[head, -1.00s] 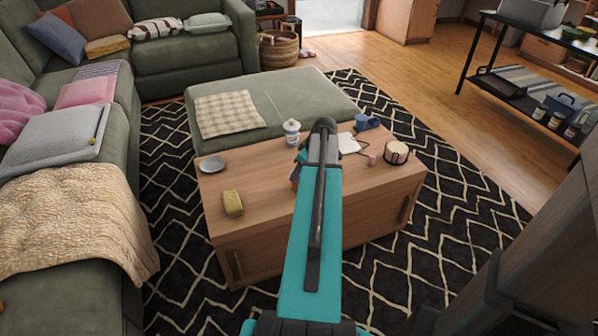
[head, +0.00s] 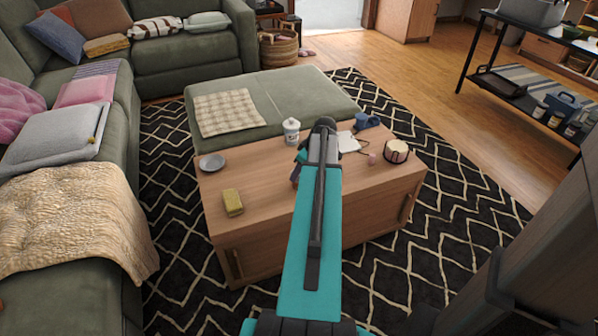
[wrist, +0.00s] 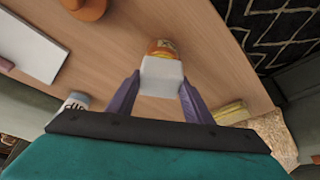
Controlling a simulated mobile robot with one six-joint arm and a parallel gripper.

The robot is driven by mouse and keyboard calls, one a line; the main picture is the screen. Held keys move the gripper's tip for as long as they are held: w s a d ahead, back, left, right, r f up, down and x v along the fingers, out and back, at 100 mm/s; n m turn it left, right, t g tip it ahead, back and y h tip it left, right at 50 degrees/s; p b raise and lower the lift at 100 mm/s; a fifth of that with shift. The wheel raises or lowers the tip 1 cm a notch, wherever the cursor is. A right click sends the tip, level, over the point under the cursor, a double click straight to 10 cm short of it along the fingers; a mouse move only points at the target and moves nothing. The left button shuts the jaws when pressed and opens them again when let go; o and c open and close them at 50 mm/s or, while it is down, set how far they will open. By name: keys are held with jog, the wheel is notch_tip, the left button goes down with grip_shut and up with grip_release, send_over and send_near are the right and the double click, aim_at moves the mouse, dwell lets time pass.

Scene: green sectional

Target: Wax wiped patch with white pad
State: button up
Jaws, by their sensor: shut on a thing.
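In the wrist view my gripper (wrist: 161,92) has its two purple fingers shut on a white pad (wrist: 162,77). An orange-and-yellow object (wrist: 162,47) shows just beyond the pad; the pad hides part of it, and I cannot tell whether they touch. The wooden coffee table (head: 265,185) lies below. In the head view my teal arm hides the pad and most of the gripper. I cannot make out a wiped patch on the visible wood.
On the table are a yellow sponge (head: 233,202), a grey saucer (head: 211,162), a white lidded canister (head: 291,131), white paper (head: 347,143), a blue mug (head: 364,121) and a candle (head: 396,151). A green ottoman (head: 285,97) stands behind.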

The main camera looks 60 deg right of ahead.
dwell(0.4)
jog(key=shift+r+p, duration=2.3)
jog(key=shift+r, duration=1.2)
jog(key=shift+w, duration=0.1)
jog(key=w+a+r, duration=0.5)
jog(key=w+a, duration=0.8)
jog(key=w+a+r, duration=0.5)
jog(key=w+a, duration=0.7)
jog(key=w+a+r, duration=0.3)
jog(key=a, duration=0.8)
jog(key=w+a+r, duration=0.2)
jog(key=a+r, duration=0.2)
jog(key=a, duration=0.7)
jog(key=w+a+r, duration=0.3)
jog(key=a+r, duration=0.1)
jog(key=a, duration=0.8)
jog(key=shift+w, duration=0.35)
jog(key=shift+d+f, duration=0.1)
jog(key=shift+d, duration=0.1)
